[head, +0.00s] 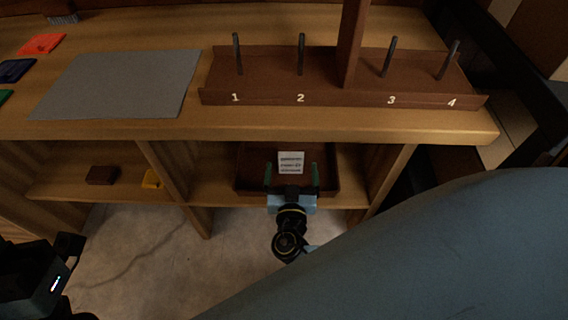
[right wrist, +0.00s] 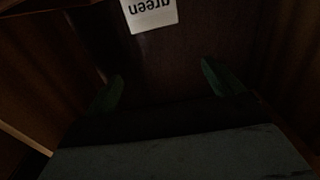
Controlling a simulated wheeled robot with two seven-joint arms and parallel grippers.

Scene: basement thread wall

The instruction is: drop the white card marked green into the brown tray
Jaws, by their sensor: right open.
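The white card (head: 291,160) shows against the inside of the brown tray (head: 242,182) on the lower shelf. In the right wrist view the card (right wrist: 150,12) reads "green" upside down at the top edge, partly cut off. My right gripper (head: 291,172) is open, with its green fingers apart at the tray. In the right wrist view the gripper (right wrist: 160,78) has nothing between its fingertips, and the card is beyond them. Whether the card lies flat on the tray floor is hard to tell. My left gripper (head: 62,262) is dark at the lower left, its jaws unclear.
The tabletop above the shelf holds a grey mat (head: 125,85) and a brown rack (head: 340,95) with upright pegs numbered 1 to 4. Wooden uprights (head: 175,175) flank the tray's bay. A brown block (head: 102,175) and a yellow item (head: 152,179) sit in the left bay.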

